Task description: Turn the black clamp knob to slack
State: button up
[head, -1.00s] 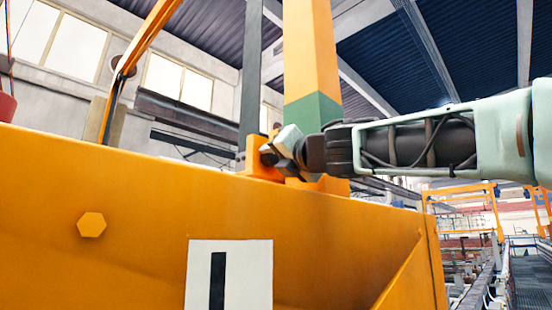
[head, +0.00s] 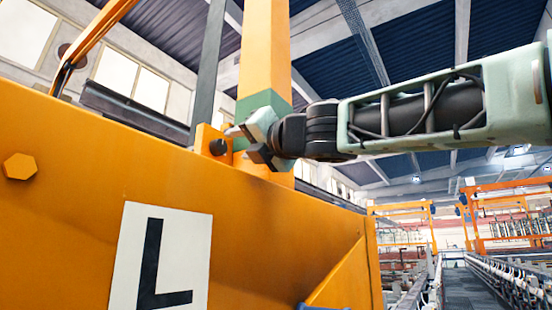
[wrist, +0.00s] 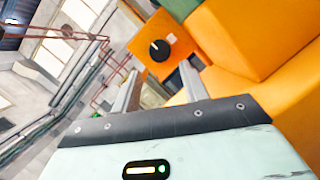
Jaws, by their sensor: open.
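The black clamp knob (head: 218,147) is a small round dark knob on an orange bracket (head: 202,138) on top of the large orange beam. In the wrist view the knob (wrist: 160,50) shows face-on with a small pale mark on it, beyond and between my two fingers. My gripper (head: 243,143) is open and empty, just right of the knob in the head view, with its fingers pointing towards it. The fingers also show in the wrist view (wrist: 160,75). They appear apart from the knob.
A grey upright bar (head: 208,70) and an orange post with a green band (head: 262,100) stand close behind the bracket. The orange beam (head: 70,190) fills the lower left, with a white label (head: 160,260) and a hex bolt (head: 20,166). Racks and a walkway lie at the right.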

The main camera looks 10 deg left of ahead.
jog(key=b+v, duration=0.3)
jog(key=v, duration=0.7)
